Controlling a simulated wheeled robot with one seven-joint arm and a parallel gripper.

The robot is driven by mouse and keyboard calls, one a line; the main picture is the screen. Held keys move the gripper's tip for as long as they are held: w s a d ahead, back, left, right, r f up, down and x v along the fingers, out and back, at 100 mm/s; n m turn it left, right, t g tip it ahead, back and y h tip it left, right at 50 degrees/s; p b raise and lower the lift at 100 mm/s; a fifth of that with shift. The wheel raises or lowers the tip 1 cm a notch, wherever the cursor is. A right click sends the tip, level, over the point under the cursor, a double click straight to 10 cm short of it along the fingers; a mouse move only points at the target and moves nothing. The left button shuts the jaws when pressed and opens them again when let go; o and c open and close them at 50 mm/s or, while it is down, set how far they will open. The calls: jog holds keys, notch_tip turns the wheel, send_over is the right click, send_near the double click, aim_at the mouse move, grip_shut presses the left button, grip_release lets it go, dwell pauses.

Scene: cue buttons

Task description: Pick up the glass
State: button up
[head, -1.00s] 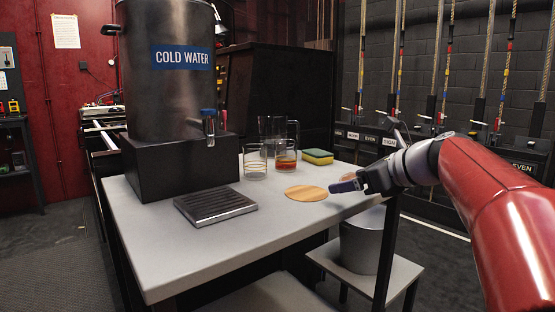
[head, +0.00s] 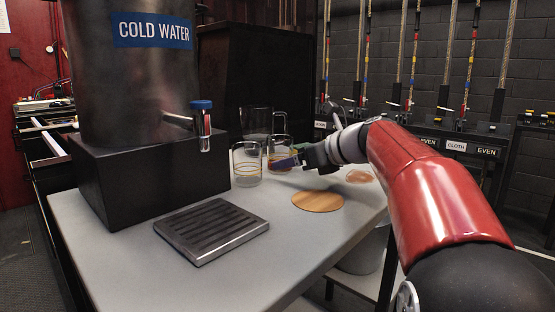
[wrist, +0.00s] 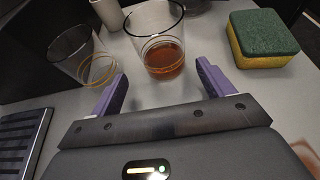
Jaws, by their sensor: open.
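Two clear glasses with thin gold bands stand on the grey table (head: 110,235). One is an empty glass (head: 246,163); it also shows at the left of the wrist view (wrist: 85,60). The other is a glass with amber liquid (head: 280,155), partly behind my gripper in the head view. In the wrist view this glass (wrist: 160,45) stands upright ahead of and between my purple fingers. My gripper (wrist: 160,88) is open and empty, with its fingertips just short of that glass. In the head view my gripper (head: 288,163) reaches in from the right.
A green and yellow sponge (wrist: 262,38) lies right of the amber glass. A clear pitcher (head: 256,122) stands behind the glasses. A round wooden coaster (head: 318,201), a drip tray (head: 211,231) and a cold water dispenser (head: 125,80) are also on the table.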

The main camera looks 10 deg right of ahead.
jog(key=x, duration=0.4)
jog(key=shift+w, duration=0.45)
jog(key=shift+c, duration=0.2)
jog(key=c, duration=1.1)
jog(key=shift+c, duration=0.2)
jog(key=shift+r, duration=0.2)
